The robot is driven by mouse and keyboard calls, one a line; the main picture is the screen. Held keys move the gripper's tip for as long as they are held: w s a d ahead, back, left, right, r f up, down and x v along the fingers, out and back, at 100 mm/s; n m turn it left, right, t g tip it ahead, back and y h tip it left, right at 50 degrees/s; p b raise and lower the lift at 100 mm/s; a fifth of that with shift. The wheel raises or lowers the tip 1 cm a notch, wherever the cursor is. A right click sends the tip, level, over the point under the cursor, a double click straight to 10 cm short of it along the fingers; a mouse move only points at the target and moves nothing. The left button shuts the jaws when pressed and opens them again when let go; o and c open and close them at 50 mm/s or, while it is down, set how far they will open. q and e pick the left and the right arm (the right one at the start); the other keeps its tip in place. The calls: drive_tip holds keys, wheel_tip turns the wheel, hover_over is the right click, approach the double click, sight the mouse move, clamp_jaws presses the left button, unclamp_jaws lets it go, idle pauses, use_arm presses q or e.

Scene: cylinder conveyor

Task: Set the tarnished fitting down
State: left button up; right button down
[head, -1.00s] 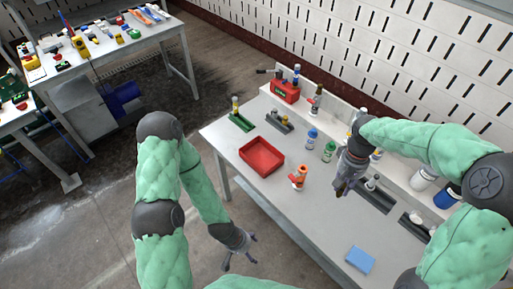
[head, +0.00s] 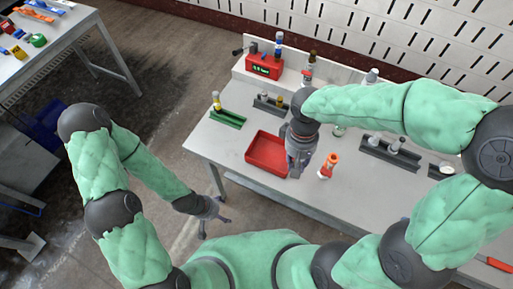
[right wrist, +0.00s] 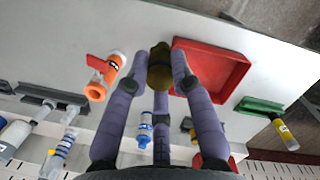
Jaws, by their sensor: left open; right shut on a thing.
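The tarnished fitting (right wrist: 160,62) is a dark brass-brown piece held between the fingers of my right gripper (right wrist: 160,72), as the right wrist view shows. In the head view my right gripper (head: 298,168) points down at the right edge of the red tray (head: 252,155), and the fitting is hidden or too small to make out. The red tray also shows in the right wrist view (right wrist: 243,75), just right of the fitting, and looks empty. My left gripper (head: 212,217) is open and empty, off the table's front left side.
Dark holders (head: 390,152) lie right. The front of the table is clear.

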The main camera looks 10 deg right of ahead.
drive_tip(key=shift+w+a+f, duration=0.15)
drive_tip(key=shift+a, duration=0.1)
drive_tip(key=shift+w+a+f+b, duration=0.6)
drive_tip(key=shift+w+f+b, duration=0.65)
drive_tip(key=shift+w+f, duration=0.95)
drive_tip(key=shift+w+a+f+b, duration=0.6)
drive_tip(key=shift+w+f+b, duration=0.6)
drive_tip(key=shift+w+f, duration=0.95)
drive_tip(key=shift+w+a+f+b, duration=0.6)
drive_tip(key=shift+w+f+b, duration=0.65)
drive_tip(key=shift+w+f, duration=0.95)
drive_tip(key=shift+r, duration=0.1)
drive_tip(key=c, duration=1.1)
unclamp_jaws()
drive_tip(key=shift+o, duration=0.2)
